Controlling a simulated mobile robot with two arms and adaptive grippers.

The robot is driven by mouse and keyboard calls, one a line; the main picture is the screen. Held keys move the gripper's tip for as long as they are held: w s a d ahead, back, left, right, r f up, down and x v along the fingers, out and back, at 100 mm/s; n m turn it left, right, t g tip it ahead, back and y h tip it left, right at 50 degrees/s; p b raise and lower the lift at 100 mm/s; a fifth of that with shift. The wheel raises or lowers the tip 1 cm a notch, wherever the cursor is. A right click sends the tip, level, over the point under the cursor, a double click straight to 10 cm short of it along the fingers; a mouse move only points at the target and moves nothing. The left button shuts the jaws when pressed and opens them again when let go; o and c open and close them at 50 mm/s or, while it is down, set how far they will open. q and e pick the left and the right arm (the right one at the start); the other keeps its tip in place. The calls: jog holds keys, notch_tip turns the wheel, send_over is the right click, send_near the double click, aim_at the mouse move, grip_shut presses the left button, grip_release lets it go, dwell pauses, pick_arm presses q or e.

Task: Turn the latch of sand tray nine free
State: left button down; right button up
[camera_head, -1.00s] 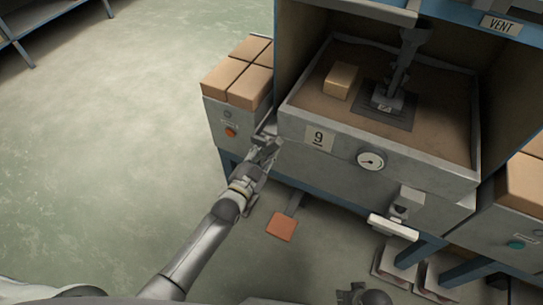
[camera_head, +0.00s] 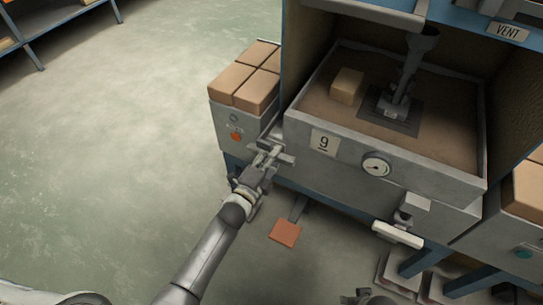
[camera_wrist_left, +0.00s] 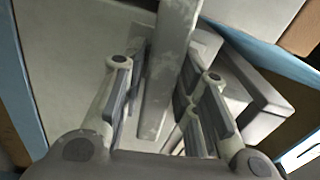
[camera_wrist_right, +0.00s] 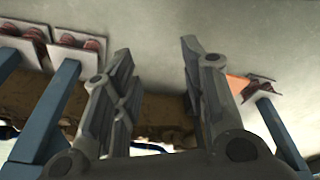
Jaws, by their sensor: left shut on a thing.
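Sand tray nine (camera_head: 352,155) is a grey metal tray with a "9" plate and a round gauge on its front. It sits in a blue-framed bay, filled with brown sand. The latch (camera_wrist_left: 165,85) is a grey bar at the tray's left front corner. In the left wrist view it runs between my fingers. My left gripper (camera_head: 268,160) is at that corner, shut on the latch; its fingers partly hide it in the head view. My right gripper (camera_wrist_right: 157,80) is open and empty, low near the blue legs.
A tan block (camera_head: 346,86) and a dark funnel-topped stand (camera_head: 408,75) are in the tray. Tan bricks (camera_head: 244,80) top a grey cabinet at left. A white-handled fitting (camera_head: 398,234) juts out below the tray. An orange pedal (camera_head: 285,232) is on the floor. The left floor is clear.

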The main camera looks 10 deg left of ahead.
pick_arm(q)
jog(key=shift+f+m, duration=0.1)
jog(key=shift+m, duration=0.5)
pick_arm(e)
jog(key=shift+w+r, duration=0.2)
jog(key=shift+r, duration=0.45)
pick_arm(q)
jog(key=c, duration=1.3)
grip_release()
pick_arm(e)
jog(key=shift+d, duration=0.1)
pick_arm(q)
jog(key=v, duration=1.2)
